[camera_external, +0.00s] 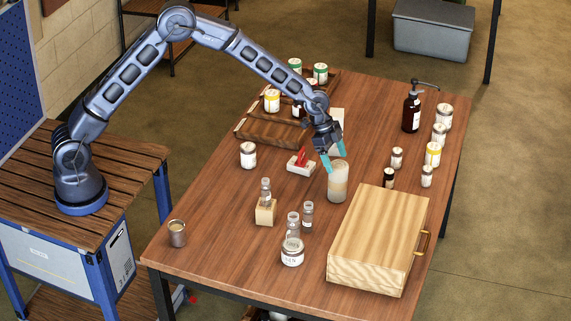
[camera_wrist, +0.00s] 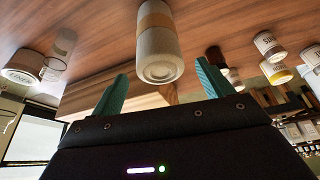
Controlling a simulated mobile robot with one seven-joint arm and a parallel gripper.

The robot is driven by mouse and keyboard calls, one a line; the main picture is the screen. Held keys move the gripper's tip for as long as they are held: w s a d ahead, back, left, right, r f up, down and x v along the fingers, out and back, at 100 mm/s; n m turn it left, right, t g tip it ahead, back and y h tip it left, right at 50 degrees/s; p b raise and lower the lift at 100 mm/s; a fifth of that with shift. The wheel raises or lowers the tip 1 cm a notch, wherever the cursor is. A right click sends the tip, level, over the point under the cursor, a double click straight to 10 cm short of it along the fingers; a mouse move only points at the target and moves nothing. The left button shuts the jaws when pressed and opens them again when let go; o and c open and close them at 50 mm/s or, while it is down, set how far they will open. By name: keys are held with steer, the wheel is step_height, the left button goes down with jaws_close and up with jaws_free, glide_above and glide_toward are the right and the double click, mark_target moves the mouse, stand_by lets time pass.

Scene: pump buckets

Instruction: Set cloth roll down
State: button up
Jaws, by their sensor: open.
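The cloth roll (camera_external: 338,183) is a pale, off-white cylinder with a tan band around its middle. It stands upright on the brown table, left of the light wooden box. My gripper (camera_external: 333,160) is at the roll's upper end, with its teal fingers apart. In the wrist view the roll (camera_wrist: 158,45) shows beyond the gap between the open fingers of my gripper (camera_wrist: 164,82). Its near round end faces the camera, and I see no finger pressed on it. The external view does not show clearly how close the fingertips are to the roll.
The light wooden box (camera_external: 378,238) stands close on the right. A red-and-white object (camera_external: 301,162) lies to the left. Several jars and a dark pump bottle (camera_external: 411,112) stand at the back right.

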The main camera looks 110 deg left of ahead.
steer(key=v, duration=0.6)
steer(key=shift+r, duration=0.15)
steer(key=s+d+r+y, duration=0.1)
steer(key=s+d+r, duration=0.95)
steer(key=d, duration=0.25)
steer(key=s+d+r, duration=0.9)
steer(key=d+r, duration=0.2)
steer(key=d, duration=0.2)
steer(key=s+d, duration=0.3)
steer(key=s, duration=0.7)
steer(key=s+d+n, duration=0.1)
steer(key=s+d, duration=0.3)
steer(key=s, duration=0.6)
steer(key=s+d, duration=0.4)
steer(key=s, duration=0.7)
steer(key=shift+d+r+n, duration=0.2)
steer(key=shift+d+n, duration=0.05)
steer(key=shift+n, duration=0.15)
